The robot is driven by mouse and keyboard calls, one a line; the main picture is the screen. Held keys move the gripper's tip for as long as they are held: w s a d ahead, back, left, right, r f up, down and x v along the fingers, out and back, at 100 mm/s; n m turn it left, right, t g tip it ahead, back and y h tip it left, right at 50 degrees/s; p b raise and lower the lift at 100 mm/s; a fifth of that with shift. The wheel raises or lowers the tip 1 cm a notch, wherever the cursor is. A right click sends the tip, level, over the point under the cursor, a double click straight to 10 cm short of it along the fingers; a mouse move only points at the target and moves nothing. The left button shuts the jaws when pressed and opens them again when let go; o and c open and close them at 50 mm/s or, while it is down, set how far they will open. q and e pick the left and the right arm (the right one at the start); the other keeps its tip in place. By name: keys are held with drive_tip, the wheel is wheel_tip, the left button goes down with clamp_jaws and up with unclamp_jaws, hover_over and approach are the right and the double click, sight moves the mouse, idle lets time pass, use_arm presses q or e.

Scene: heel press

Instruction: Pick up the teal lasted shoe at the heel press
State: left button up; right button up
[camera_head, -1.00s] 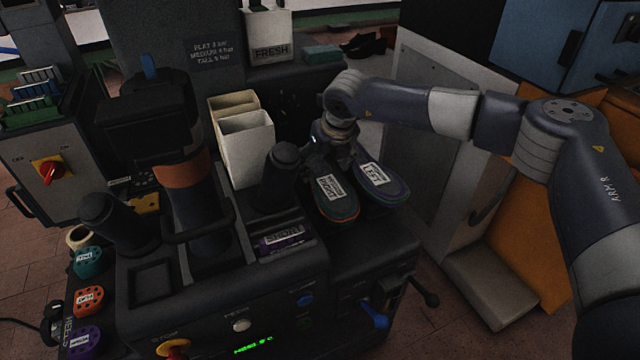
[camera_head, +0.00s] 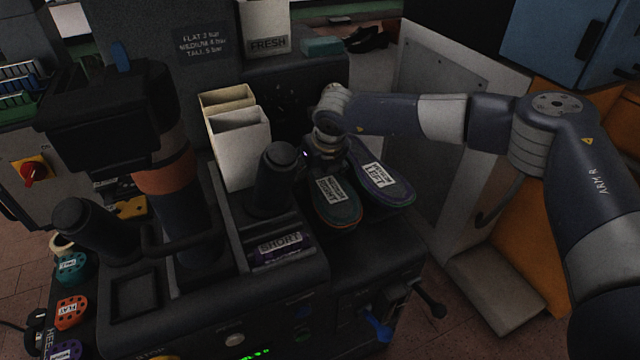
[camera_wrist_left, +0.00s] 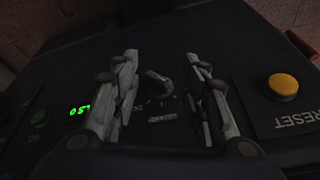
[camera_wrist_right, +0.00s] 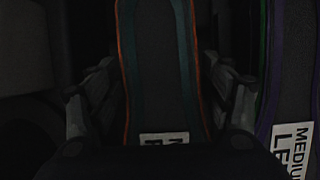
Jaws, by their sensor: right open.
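The teal lasted shoe (camera_head: 338,210), with teal bands, an orange edge and a white label, lies sole up on the right of the press. It fills the middle of the right wrist view (camera_wrist_right: 160,60). My right gripper (camera_head: 326,158) is over its far end. Its open fingers show on either side of the shoe, apart from it as far as the dark picture tells; the fingertips are hard to see in the head view. My left gripper (camera_wrist_left: 160,68) is open and empty above the press's front panel, with a dark knob (camera_wrist_left: 158,86) between its fingers.
A second shoe (camera_head: 388,190), purple and green edged with a LEFT label, lies close on the right. A dark post (camera_head: 274,180) stands just left of the teal shoe, with white bins (camera_head: 242,150) behind. A yellow RESET button (camera_wrist_left: 283,85) is near my left gripper.

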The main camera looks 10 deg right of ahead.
drive_tip(key=c, duration=1.3)
drive_tip(key=shift+r, duration=0.1)
